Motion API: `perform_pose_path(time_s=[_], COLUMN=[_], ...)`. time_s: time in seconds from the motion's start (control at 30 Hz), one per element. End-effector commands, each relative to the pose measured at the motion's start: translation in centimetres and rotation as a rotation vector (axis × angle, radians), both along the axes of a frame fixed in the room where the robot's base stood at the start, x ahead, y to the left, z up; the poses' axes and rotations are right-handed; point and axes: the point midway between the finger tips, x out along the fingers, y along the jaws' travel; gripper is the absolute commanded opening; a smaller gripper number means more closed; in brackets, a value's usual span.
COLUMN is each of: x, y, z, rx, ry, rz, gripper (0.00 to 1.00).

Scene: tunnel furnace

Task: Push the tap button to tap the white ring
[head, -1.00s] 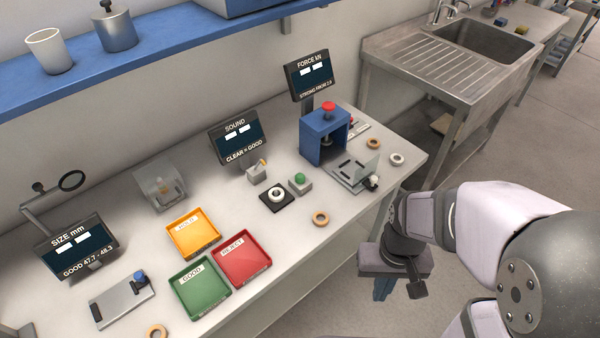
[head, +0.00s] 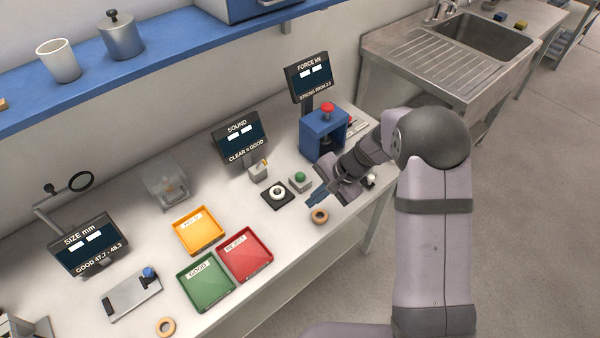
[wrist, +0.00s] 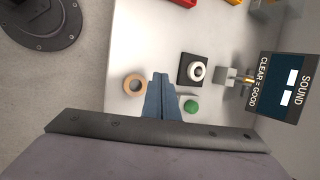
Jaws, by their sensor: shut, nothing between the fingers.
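The white ring (head: 277,191) lies on a small black pad in front of the sound display; it also shows in the wrist view (wrist: 197,71). The green tap button (head: 300,176) sits on a small grey box to the right of the pad; the wrist view shows its green dome (wrist: 191,106) too. My gripper (head: 314,200) is shut and empty. It is above the table, in front of the button and apart from it. In the wrist view my blue fingertips (wrist: 161,76) point between the tan ring and the black pad, with the button just right of the fingers.
The tapper (head: 258,171) stands behind the pad, below the sound display (head: 238,140). A tan ring (head: 319,216) lies near my fingers. The blue press (head: 321,140) stands behind my wrist. Yellow (head: 199,251), red and green trays are to the left.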

Motion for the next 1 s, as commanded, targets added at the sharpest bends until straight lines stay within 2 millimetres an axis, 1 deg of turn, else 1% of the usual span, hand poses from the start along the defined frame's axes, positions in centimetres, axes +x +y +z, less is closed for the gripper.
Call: perform_pose_path(time_s=[0.03,0.1,0.2,0.3,0.4,0.5,0.6,1.0], x=[2.1,4.4,7.5,9.8,11.5,12.0,12.0,12.0], y=[0.7,1.5,2.4,3.2,3.7,3.9,3.8,3.8], z=[1.1,2.6,4.9,6.9,8.4,8.8,8.8,8.8], rx=[0.034,0.082,0.152,0.222,0.293,0.338,0.345,0.348], ry=[-0.024,-0.049,-0.076,-0.086,-0.070,-0.026,-0.003,0.011], rz=[-0.061,-0.140,-0.246,-0.351,-0.462,-0.559,-0.595,-0.612], gripper=[0.00,0.00,0.00,0.00,0.00,0.00,0.00,0.00])
